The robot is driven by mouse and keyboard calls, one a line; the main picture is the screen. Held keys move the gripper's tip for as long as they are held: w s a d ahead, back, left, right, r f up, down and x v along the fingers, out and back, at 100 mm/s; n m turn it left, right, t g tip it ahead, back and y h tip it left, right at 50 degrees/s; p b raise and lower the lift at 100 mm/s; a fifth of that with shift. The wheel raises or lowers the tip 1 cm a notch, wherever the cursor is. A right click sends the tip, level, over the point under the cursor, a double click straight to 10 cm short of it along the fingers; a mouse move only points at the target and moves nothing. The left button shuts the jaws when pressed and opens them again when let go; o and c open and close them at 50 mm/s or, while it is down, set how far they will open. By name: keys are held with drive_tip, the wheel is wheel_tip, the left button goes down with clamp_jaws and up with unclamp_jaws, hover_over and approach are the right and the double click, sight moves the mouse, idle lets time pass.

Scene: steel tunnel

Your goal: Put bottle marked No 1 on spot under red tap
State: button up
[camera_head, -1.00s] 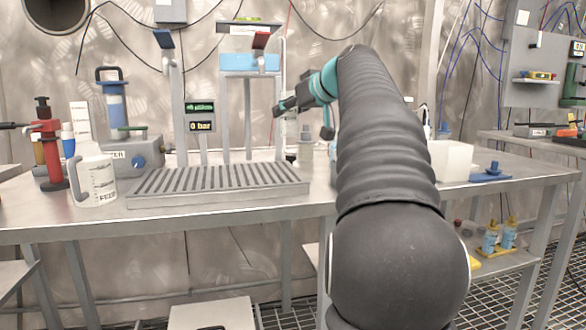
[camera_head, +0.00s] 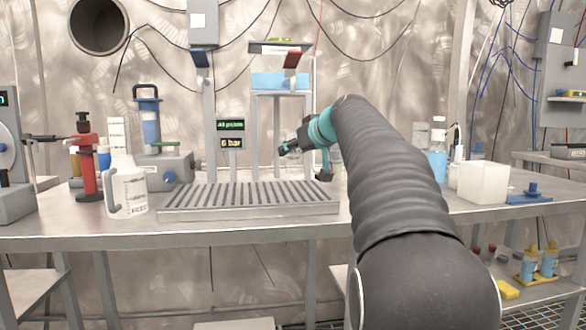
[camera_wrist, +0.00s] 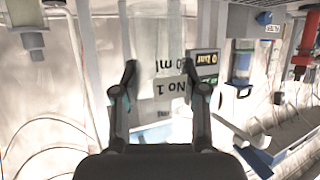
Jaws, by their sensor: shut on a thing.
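My gripper (camera_wrist: 160,85) is shut on a clear bottle marked No 1 (camera_wrist: 170,108), which shows upside down in the wrist view between the fingers. In the head view my gripper (camera_head: 284,149) is above the right part of the grated tray, roughly below the red tap (camera_head: 292,60). The bottle is see-through and hard to make out there. The red tap hangs from a stand with a blue-tinted tank at the back. The grated tray (camera_head: 250,211) stands on the table below the taps. The exact spot under the red tap is not distinct.
A blue tap (camera_head: 202,58) is left of the red one, above a display post (camera_head: 231,134). A white jug (camera_head: 127,188) and a red stand (camera_head: 84,160) are left of the tray. A white box (camera_head: 482,182) is at the right. My arm hides part of the table.

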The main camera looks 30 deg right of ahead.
sight(298, 162)
drive_tip(key=shift+f+b, duration=0.65)
drive_tip(key=shift+f, duration=1.4)
drive_tip(key=shift+f, duration=0.1)
drive_tip(key=o, duration=1.3)
drive_tip(key=shift+w, duration=0.1)
drive_tip(key=shift+r, duration=0.2)
drive_tip(key=v, duration=1.2)
drive_tip(key=shift+f, duration=0.1)
